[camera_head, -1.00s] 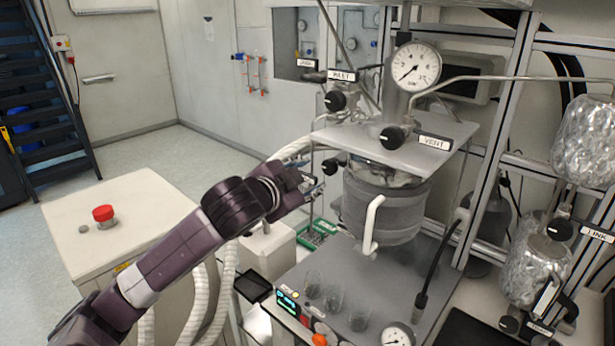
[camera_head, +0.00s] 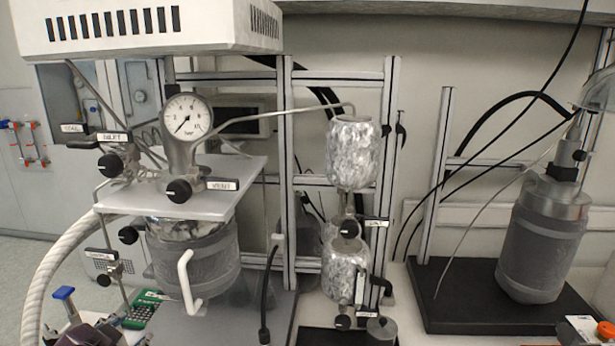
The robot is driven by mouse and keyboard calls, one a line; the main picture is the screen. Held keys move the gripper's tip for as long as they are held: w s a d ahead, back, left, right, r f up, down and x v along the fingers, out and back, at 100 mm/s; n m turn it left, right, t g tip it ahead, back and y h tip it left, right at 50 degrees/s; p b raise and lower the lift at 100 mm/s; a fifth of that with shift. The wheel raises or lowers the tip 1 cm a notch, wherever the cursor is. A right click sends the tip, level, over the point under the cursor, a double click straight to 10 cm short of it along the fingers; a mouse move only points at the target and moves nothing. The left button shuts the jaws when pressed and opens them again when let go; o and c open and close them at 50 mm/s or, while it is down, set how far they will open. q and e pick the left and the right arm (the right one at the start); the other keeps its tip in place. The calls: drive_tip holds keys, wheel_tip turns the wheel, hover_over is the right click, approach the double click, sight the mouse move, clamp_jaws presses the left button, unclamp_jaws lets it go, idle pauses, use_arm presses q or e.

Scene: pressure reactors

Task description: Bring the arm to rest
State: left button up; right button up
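The plate carries a round pressure gauge (camera_head: 186,117) and black valve knobs labelled INLET and VENT. My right gripper is not in view.
A metal frame (camera_head: 288,180) with two foil-wrapped vessels (camera_head: 353,152) stands in the middle. A second grey reactor (camera_head: 541,250) stands on a black base (camera_head: 470,300) at right. A white ribbed hose (camera_head: 50,275) and a green item (camera_head: 144,306) are at lower left.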

use_arm(q)
drive_tip(key=s+d+f+n+g+h, duration=0.1)
drive_tip(key=s+d+f+g, duration=0.3)
drive_tip(key=s+f, duration=0.45)
drive_tip(key=s+d+f+n+g, duration=0.1)
drive_tip(key=s+d+f+n, duration=0.1)
drive_tip(key=s+d+f, duration=0.6)
drive_tip(key=s+d+f+n+g+h, duration=0.1)
drive_tip(key=s+d+f+g, duration=0.25)
drive_tip(key=s+f, duration=0.5)
wheel_tip(320, 180, down, 29)
drive_tip(key=s+b, duration=0.1)
drive_tip(key=b, duration=0.6)
drive_tip(key=s+a+f+g+b, duration=0.1)
drive_tip(key=s+f+b, duration=0.2)
drive_tip(key=s+f, duration=0.6)
drive_tip(key=s+a+f+g+b, duration=0.1)
drive_tip(key=s+f+b, duration=0.3)
drive_tip(key=s+f, duration=0.5)
wheel_tip(320, 180, down, 8)
drive_tip(key=shift+s+a+r+m, duration=0.25)
drive_tip(key=shift+s+a+m, duration=0.05)
drive_tip(key=shift+a, duration=0.3)
